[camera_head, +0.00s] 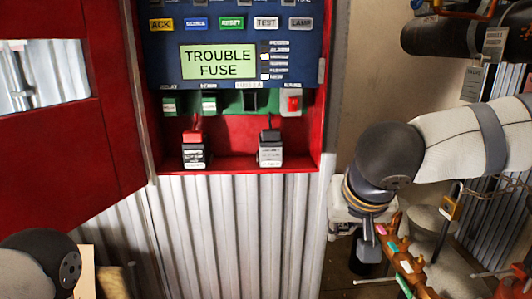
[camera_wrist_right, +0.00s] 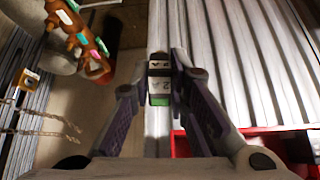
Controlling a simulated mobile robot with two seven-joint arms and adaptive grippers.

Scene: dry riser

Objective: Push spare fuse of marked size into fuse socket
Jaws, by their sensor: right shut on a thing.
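The red fuse panel cabinet (camera_head: 235,163) stands open in the head view, its screen (camera_head: 218,61) reading TROUBLE FUSE. Below the screen runs a green board with a dark slot, seemingly the fuse socket (camera_head: 250,101). My right gripper (camera_head: 369,245) is right of and below the cabinet, apart from the board. In the right wrist view its fingers (camera_wrist_right: 165,68) are shut on a small fuse (camera_wrist_right: 160,84) with a pale label, seemingly reading 2, and a green end. My left arm shows at the lower left edge; its gripper is out of view.
Two black-and-grey batteries (camera_head: 197,153) (camera_head: 270,151) stand on the cabinet floor below the board. A red switch (camera_head: 292,104) sits right of the slot. The open red door (camera_head: 85,150) is at left. Pipes and a brown rack (camera_head: 405,262) with coloured tags are at right.

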